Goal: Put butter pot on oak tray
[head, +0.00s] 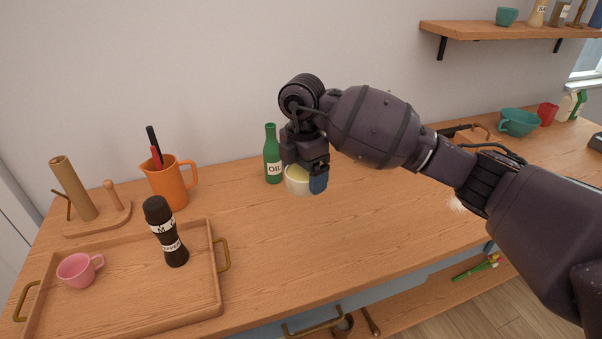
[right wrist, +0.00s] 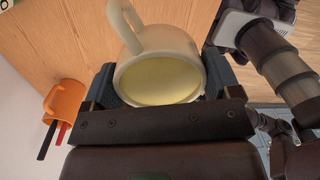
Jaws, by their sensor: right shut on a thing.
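The butter pot (head: 297,187) is a cream pot with pale yellow inside. In the right wrist view the pot (right wrist: 165,47) shows its handle and its yellow filling. My right gripper (head: 303,178) is shut on it, with a finger on either side. I cannot tell whether the pot touches the counter. The oak tray (head: 207,290) lies at the front left of the counter, left of my right gripper and the pot. A pink cup (head: 75,271) and a dark pepper mill (head: 166,232) stand on it. My left gripper is not in view.
A green oil bottle (head: 272,155) stands just left of the pot. An orange jug (head: 169,185) with utensils and a wooden roll holder (head: 97,218) stand behind the tray. The tray's right front is bare, and the counter between tray and pot is clear.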

